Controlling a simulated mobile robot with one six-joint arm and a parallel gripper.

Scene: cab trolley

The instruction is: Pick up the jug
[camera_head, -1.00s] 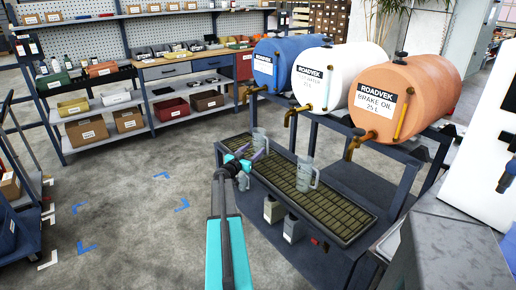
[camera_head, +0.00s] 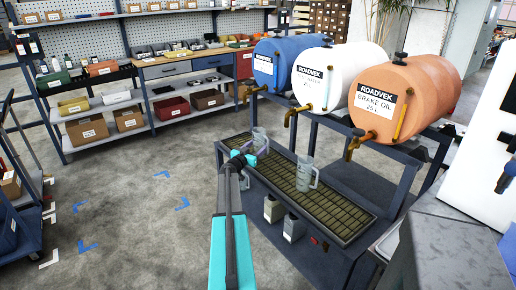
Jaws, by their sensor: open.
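Two grey translucent jugs with handles stand upright on the grated drip tray (camera_head: 345,236) of the drum stand. The far jug (camera_head: 260,134) is at the tray's left end, near the blue drum's tap. The near jug (camera_head: 306,172) is around the tray's middle, below the white drum's tap. My gripper (camera_head: 256,155), with purple fingers, is open at the tray's left end, low in front of the far jug. The fingers overlap the lower part of that jug in the picture; I cannot tell whether they touch it.
Blue, white and orange drums (camera_head: 400,100) with brass taps lie above the tray. Two small containers (camera_head: 293,228) stand on the shelf below. A workbench with bins (camera_head: 171,108) is at the back left. The floor (camera_head: 140,215) to the left is clear.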

